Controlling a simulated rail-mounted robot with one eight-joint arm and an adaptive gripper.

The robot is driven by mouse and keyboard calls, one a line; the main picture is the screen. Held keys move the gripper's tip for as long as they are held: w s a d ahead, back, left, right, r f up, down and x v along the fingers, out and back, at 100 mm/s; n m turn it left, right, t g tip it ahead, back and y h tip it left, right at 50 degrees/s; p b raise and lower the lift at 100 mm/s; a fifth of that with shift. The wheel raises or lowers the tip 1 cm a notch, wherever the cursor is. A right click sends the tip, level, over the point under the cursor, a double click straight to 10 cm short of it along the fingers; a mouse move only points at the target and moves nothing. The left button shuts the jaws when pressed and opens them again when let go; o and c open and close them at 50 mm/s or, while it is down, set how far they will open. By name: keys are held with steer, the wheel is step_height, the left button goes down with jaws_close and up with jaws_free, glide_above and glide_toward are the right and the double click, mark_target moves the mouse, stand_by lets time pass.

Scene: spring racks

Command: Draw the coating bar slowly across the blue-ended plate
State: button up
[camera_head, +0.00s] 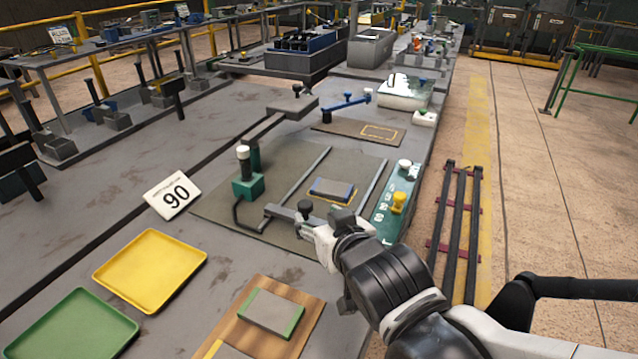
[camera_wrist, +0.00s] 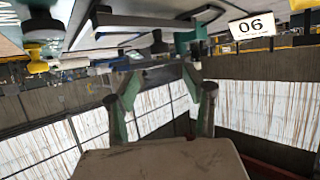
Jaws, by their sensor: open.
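The blue-ended plate (camera_head: 332,189) lies flat on a dark mat between two long rails in the head view. A grey bar (camera_head: 282,213), which looks like the coating bar, lies across the near rail ends with a dark knob (camera_head: 304,207) on top. My gripper (camera_head: 322,234) is beside the bar's right part; its fingers are partly hidden, and I cannot tell from this view whether it touches the bar. In the wrist view, which is upside down, my gripper (camera_wrist: 160,77) has its fingers apart with nothing between them.
A green post (camera_head: 248,184) stands left of the rails, and a green panel with a yellow knob (camera_head: 398,202) stands to the right.

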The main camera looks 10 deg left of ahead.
mark_target(306, 205)
steer(key=shift+b+x, duration=1.35)
steer(key=shift+x, duration=3.5)
jaws_close()
